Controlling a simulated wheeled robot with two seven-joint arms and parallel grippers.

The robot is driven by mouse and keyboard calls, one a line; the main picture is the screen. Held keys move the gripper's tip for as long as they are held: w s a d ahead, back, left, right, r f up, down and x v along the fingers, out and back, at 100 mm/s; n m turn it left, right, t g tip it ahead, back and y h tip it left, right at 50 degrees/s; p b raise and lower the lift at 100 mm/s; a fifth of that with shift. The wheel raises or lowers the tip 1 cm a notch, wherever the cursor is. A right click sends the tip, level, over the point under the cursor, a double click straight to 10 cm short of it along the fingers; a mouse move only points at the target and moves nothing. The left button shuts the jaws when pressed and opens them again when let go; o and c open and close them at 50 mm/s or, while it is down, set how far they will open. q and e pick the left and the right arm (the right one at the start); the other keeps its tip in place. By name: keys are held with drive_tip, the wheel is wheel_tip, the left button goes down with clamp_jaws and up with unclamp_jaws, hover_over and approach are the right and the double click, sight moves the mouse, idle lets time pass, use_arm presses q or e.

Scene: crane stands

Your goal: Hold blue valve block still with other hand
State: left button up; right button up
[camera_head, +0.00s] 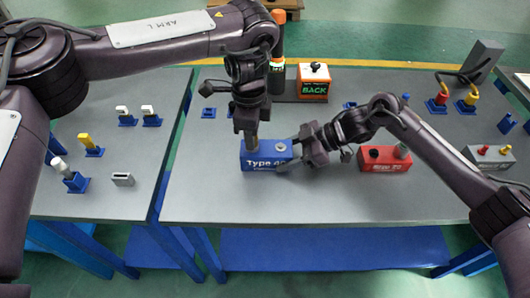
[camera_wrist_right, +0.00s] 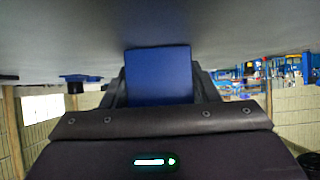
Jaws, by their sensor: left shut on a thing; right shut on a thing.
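The blue valve block (camera_head: 268,163), lettered "Type 40", sits on the grey table near its front edge. My right gripper (camera_head: 290,155) comes in from the right and is shut on the block's sides. In the right wrist view the blue block (camera_wrist_right: 160,76) fills the gap between the two dark fingers. My left gripper (camera_head: 251,133) points down over the left part of the block and is shut on a grey-brown upright cylindrical piece (camera_head: 251,144). The piece's lower end meets the block's top; whether it is seated there I cannot tell. A round grey fitting (camera_head: 281,147) shows on the block's top right.
A red valve block (camera_head: 384,159) stands to the right, close to my right forearm. Blue stands with white and yellow pieces are on the left table (camera_head: 120,210). The table front is clear.

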use_arm(q)
drive_tip(key=shift+r, duration=0.1)
drive_tip(key=n, duration=0.5)
drive_tip(key=n, duration=0.5)
idle(0.3)
drive_tip(key=n, duration=0.5)
idle(0.3)
